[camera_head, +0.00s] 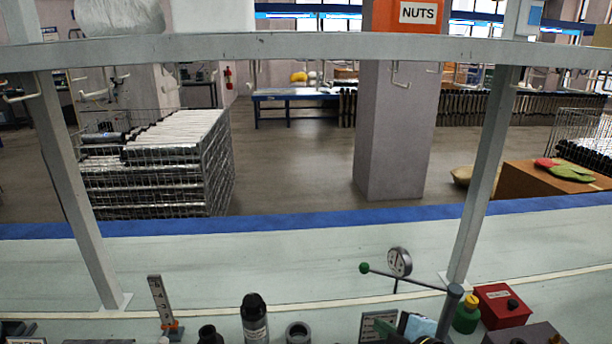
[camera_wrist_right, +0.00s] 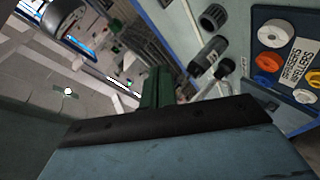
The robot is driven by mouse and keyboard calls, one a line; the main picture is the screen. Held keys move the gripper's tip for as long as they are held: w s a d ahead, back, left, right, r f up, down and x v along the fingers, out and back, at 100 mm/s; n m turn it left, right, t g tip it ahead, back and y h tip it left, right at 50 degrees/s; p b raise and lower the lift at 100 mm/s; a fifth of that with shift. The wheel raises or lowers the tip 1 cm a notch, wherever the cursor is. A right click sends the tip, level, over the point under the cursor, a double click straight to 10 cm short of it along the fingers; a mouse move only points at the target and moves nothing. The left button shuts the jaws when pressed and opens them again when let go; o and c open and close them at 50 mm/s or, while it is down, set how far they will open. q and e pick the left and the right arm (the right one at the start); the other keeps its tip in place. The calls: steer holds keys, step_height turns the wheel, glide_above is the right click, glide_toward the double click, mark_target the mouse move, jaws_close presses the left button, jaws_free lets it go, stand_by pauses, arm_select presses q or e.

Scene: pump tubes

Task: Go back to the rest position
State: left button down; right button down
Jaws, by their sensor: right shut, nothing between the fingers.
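My right gripper (camera_head: 404,324) shows only in part at the bottom edge of the head view, low over the table, as a light blue body with dark parts. In the right wrist view its dark green fingers (camera_wrist_right: 155,87) are together, with nothing seen between them. My left gripper is not in view. A black pump tube (camera_head: 254,318) stands upright on the table to the left of my right gripper. A short grey hollow cylinder (camera_head: 298,332) stands between them.
A frame post (camera_head: 484,180), a dial gauge (camera_head: 400,262), a green bottle (camera_head: 467,314) and a red box (camera_head: 502,305) stand right of centre. A ruler stand (camera_head: 162,305) is at left. A blue tray (camera_wrist_right: 257,90) holds coloured parts. The table behind is mostly clear.

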steer(key=s+d+f+m+g+h, duration=0.3)
steer(key=s+m, duration=0.4)
steer(key=s, duration=0.7)
steer(key=s+d+f+m+g+h, duration=0.1)
steer(key=s+f+m+g+h, duration=0.15)
steer(key=s+m+g, duration=0.8)
steer(key=s+f+n+t, duration=0.2)
steer(key=s+f, duration=0.1)
steer(key=f, duration=0.9)
steer(key=s+f+n+t, duration=0.1)
steer(key=s+f+t, duration=0.1)
steer(key=f, duration=1)
steer(key=s+d+f+g, duration=0.1)
steer(key=s+d+f, duration=0.1)
steer(key=s+f, duration=0.6)
steer(key=s+d+f, duration=0.1)
steer(key=s+f, duration=0.7)
steer(key=s, duration=0.1)
steer(key=shift+d+g, duration=0.35)
steer(key=shift+n, duration=0.25)
